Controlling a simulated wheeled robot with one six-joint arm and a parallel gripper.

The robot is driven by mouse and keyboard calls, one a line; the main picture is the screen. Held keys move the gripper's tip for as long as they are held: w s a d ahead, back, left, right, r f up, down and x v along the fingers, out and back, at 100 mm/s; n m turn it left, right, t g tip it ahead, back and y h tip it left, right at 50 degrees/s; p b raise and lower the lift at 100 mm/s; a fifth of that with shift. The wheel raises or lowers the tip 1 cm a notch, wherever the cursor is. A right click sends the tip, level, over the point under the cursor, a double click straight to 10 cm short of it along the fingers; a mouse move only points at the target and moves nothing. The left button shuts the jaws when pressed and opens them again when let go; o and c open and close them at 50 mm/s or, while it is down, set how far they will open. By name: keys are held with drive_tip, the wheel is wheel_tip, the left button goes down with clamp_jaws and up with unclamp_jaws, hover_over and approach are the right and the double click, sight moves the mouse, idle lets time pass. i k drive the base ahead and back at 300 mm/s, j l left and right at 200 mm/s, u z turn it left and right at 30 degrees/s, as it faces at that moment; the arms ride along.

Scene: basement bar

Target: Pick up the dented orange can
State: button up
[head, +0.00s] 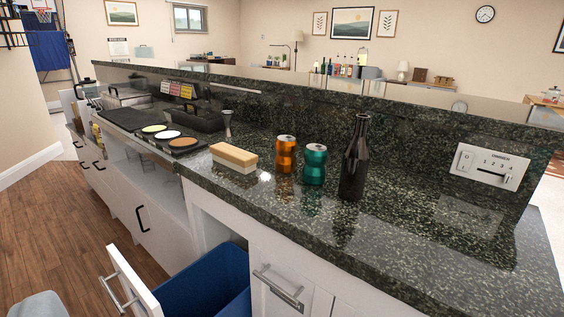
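The dented orange can (286,154) stands upright on the dark speckled counter (440,245), pinched in at its middle. A dented teal can (315,164) of similar shape stands close to its right and slightly nearer to me. The two cans look close together; I cannot tell whether they touch. A tan and white sponge-like block (234,158) lies just left of the orange can.
A tall dark bottle (355,160) stands right of the cans. A raised ledge with a dimmer panel (490,166) runs behind. A metal jigger (227,124), coasters (169,135) and a black caddy sit left. Below, an open drawer holds a blue bin (205,284).

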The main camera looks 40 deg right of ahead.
sight(286, 146)
drive_tip(key=i+z, duration=0.45)
drive_tip(key=i+j+z, duration=0.1)
drive_tip(key=z, duration=0.3)
drive_tip(key=i+j+z, duration=0.25)
drive_tip(key=i+z, duration=0.2)
drive_tip(key=k, duration=0.05)
